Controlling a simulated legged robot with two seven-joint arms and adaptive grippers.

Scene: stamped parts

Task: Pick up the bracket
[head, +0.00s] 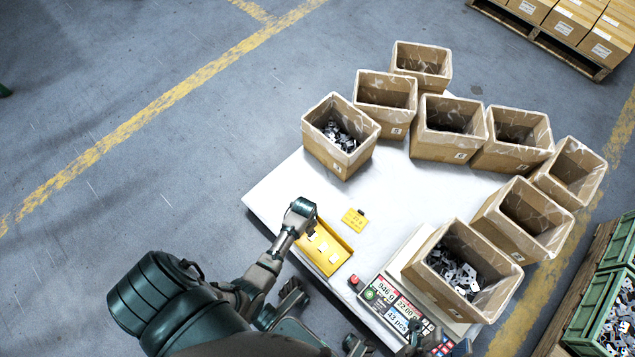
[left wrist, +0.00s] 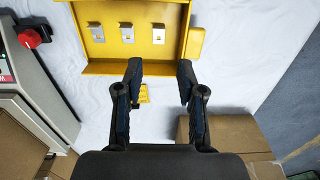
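The yellow tray (head: 346,247) lies on the white table's front left part. In the left wrist view its yellow rim (left wrist: 105,68) shows at the top, with three small metal brackets in a row: left (left wrist: 96,32), middle (left wrist: 127,32) and right (left wrist: 158,31). My left gripper (left wrist: 160,68) is open and empty; its two fingertips appear at the tray's near rim in that view, apart from the brackets. In the head view my left arm hides the gripper's fingers and a tray corner. My right gripper (head: 384,343) appears open at the bottom edge, partly cut off.
A counting scale (head: 375,293) with a red button stands right of the tray, bearing a carton of metal parts (head: 420,268). Another parts carton (head: 325,155) and several other cartons line the table's far and right sides.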

